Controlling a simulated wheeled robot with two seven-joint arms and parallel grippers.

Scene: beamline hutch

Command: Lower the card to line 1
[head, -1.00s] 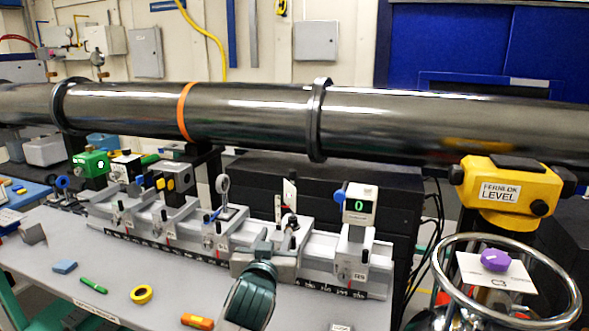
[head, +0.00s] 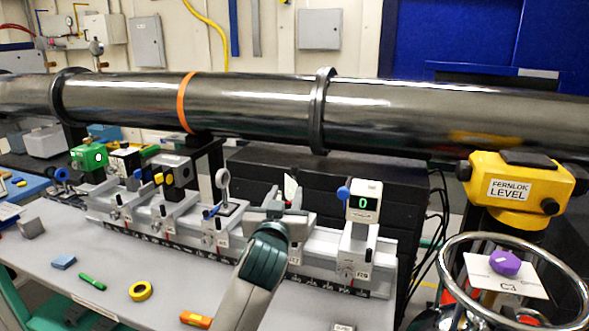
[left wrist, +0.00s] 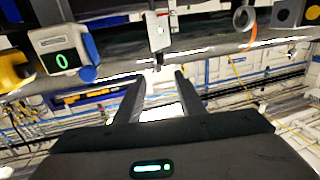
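The small white card (head: 290,187) stands upright on a holder on the bench rail (head: 325,252), between the ring post and the box reading 0. In the left wrist view the card (left wrist: 158,32) sits on a thin dark post, beyond the fingertips. My left gripper (head: 283,196) is in front of the card's holder and hides its lower part. In the left wrist view its two fingers (left wrist: 155,82) are apart with nothing between them. I cannot make out the line marks on the card. My right gripper is not in view.
The box reading 0 (head: 362,203) with a blue knob stands close right of the card; a ring post (head: 223,182) stands left. A long dark pipe (head: 250,105) crosses behind, above the rail. A yellow level (head: 520,187) is at right. Small loose items lie on the front bench.

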